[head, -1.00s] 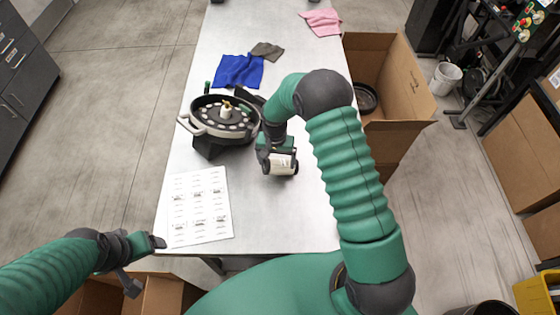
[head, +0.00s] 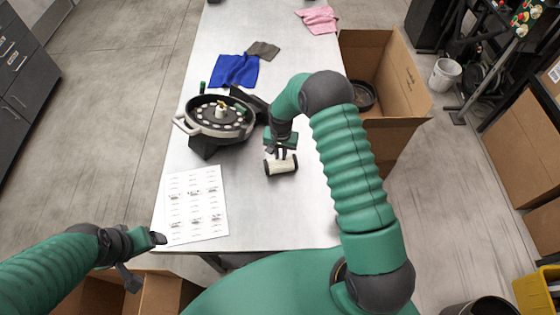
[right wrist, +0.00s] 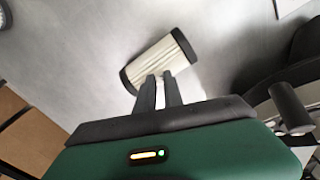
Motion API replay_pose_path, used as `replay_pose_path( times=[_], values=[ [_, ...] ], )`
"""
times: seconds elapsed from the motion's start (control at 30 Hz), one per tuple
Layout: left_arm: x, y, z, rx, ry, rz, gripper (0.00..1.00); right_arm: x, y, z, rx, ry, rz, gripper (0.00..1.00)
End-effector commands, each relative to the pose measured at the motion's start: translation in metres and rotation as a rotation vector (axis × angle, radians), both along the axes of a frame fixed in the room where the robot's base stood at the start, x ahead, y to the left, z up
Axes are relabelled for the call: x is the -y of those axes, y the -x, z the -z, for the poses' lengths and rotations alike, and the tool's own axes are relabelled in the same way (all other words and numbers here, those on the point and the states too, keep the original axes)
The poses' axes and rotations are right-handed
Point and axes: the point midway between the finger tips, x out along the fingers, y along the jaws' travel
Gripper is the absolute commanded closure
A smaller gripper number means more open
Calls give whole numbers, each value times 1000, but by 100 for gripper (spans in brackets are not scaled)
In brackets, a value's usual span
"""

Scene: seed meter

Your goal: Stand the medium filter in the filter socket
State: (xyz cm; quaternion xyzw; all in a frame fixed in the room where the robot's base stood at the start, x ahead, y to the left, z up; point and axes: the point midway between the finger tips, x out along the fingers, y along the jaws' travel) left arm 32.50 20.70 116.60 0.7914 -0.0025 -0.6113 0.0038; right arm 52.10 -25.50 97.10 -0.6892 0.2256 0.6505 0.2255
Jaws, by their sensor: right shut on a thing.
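The filter, a cream pleated cylinder with black end caps (head: 282,167), is held over the table to the right of the seed meter. It lies on its side, slightly tilted. My right gripper (head: 281,154) is shut on its middle from above. The right wrist view shows the filter (right wrist: 153,62) at the fingertips (right wrist: 161,82). Whether it touches the table is unclear. My left gripper (head: 146,262) is open and empty beyond the table's front left corner. I cannot make out the filter socket with certainty; the round seed meter (head: 203,130) stands on the table at left.
A printed sheet (head: 197,205) lies at the front left of the table (head: 265,220). A blue cloth (head: 233,71), a grey-green cloth (head: 263,50) and a pink cloth (head: 318,20) lie farther back. A cardboard box (head: 405,88) stands against the right side.

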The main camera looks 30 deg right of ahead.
Motion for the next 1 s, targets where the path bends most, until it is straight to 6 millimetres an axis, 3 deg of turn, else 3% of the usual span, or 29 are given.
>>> replay_pose_path(
  times=[0.03,0.2,0.37,0.53,1.0],
  values=[
    [0,0,6,0,0,1,21,-13,17,25,-42,-21,-2,100],
    [0,0,7,0,0,1,21,-17,16,24,-41,-17,-4,100],
    [0,0,14,0,0,1,21,-19,16,15,-40,-17,-6,100],
    [0,-1,26,0,0,1,21,-19,17,-10,-35,-17,-7,100],
    [1,-1,54,0,0,1,21,42,123,-29,-26,-9,0,100]
  ],
)
